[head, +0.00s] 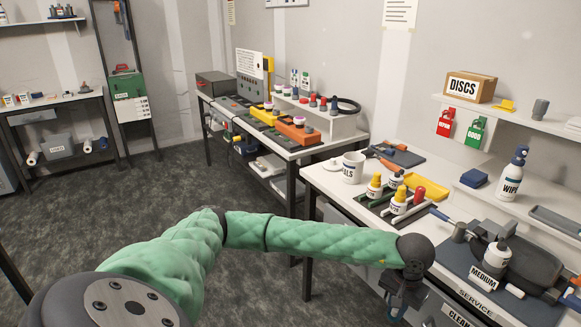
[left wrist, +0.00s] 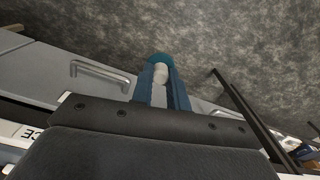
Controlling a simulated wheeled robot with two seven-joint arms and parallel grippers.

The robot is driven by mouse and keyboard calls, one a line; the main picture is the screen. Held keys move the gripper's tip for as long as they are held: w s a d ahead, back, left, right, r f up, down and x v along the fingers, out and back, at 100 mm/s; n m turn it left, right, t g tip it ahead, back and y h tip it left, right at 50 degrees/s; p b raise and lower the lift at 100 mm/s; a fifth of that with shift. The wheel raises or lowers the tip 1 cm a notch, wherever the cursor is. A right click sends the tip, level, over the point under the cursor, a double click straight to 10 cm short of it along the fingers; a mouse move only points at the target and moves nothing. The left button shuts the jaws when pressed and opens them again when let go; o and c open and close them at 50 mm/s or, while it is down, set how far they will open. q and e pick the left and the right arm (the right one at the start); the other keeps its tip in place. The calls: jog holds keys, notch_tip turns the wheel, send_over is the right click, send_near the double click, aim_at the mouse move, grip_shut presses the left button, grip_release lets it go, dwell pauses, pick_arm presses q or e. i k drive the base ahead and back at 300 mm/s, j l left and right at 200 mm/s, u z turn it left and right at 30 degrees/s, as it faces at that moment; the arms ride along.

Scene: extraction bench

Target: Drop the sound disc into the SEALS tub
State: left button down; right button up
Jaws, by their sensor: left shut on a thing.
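The SEALS tub (head: 353,169) is a white open tub with dark lettering, upright on the white bench, near its back left corner. My left gripper (head: 398,308) hangs low at the front edge of the bench, well to the right of and nearer than the tub. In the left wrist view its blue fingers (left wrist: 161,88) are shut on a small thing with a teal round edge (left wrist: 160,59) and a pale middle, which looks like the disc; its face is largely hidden. My right gripper is not in view.
Several bottles with yellow caps (head: 375,181) stand in a rack right of the tub. A yellow tray (head: 427,187) lies behind them. A dark round device (head: 525,262) and a MEDIUM label (head: 484,280) are near the gripper. A DISCS box (head: 470,87) sits on the shelf.

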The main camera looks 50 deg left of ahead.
aim_at(347, 183)
jog(key=i+u, duration=0.1)
jog(key=u, duration=0.3)
jog(key=l+u, duration=0.15)
jog(key=u, duration=0.2)
jog(key=i+l+u, duration=0.1)
jog(key=u, duration=0.3)
jog(key=l+u, duration=0.15)
jog(key=u, duration=0.2)
jog(key=i, duration=0.05)
